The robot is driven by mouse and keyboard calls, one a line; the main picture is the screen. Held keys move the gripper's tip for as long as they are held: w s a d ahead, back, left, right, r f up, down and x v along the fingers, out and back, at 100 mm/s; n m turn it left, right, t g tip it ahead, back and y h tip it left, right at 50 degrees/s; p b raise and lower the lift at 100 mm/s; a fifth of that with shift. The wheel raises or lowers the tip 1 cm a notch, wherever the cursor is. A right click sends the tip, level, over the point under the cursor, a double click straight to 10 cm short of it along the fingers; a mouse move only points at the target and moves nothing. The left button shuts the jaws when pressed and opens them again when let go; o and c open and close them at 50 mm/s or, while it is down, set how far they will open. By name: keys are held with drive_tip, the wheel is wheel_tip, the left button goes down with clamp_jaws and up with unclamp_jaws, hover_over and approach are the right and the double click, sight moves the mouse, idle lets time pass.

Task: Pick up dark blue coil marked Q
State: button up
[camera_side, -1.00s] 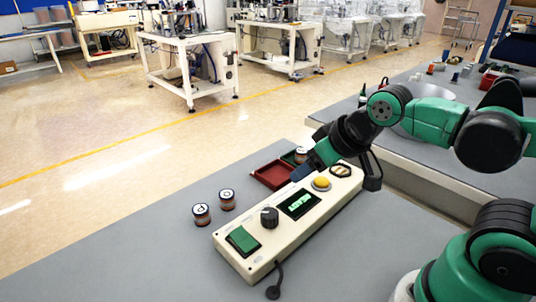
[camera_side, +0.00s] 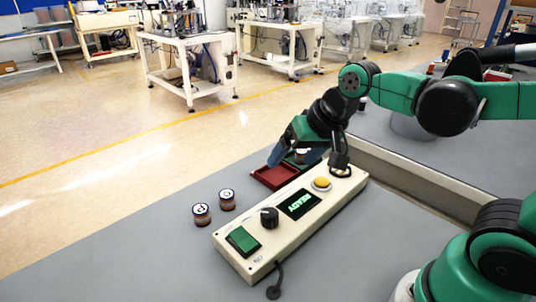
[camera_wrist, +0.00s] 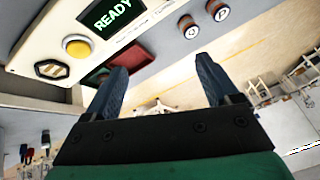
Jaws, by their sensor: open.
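The coil marked Q (camera_side: 227,199) stands upright on the grey bench left of the control box, with a dark-rimmed white label on top and a coppery side. It also shows at the top of the wrist view (camera_wrist: 190,29). A similar coil marked P (camera_side: 202,215) stands beside it, apart from it, and also shows in the wrist view (camera_wrist: 218,11). My gripper (camera_side: 291,156) is open above the trays, up and to the right of both coils. Its blue fingers (camera_wrist: 160,66) are spread and empty in the wrist view.
The cream control box (camera_side: 283,246) has a green switch, knob, READY display and yellow button. A red tray (camera_side: 268,180) lies behind it, beside a green tray partly hidden by my gripper. Another coil (camera_side: 301,157) shows there. Bench around Q and P is clear.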

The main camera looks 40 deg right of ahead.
drive_tip(key=w+a+f+m+g+y, duration=0.2)
drive_tip(key=w+m+g, duration=0.1)
drive_tip(key=w+m, duration=0.55)
drive_tip(key=m+g+y, duration=0.1)
drive_tip(key=m+g, duration=0.1)
drive_tip(key=m, duration=0.5)
hover_over(227, 193)
drive_tip(key=s+d, duration=0.1)
drive_tip(key=d, duration=0.1)
wheel_tip(227, 193, down, 6)
drive_tip(key=shift+d+r, duration=0.1)
drive_tip(key=shift+w+a+f+m, duration=0.2)
drive_tip(key=shift+w+f+m, duration=0.05)
drive_tip(key=shift+f+m, duration=0.45)
drive_tip(key=shift+y, duration=0.3)
drive_tip(key=shift+x, duration=2.6)
clamp_jaws()
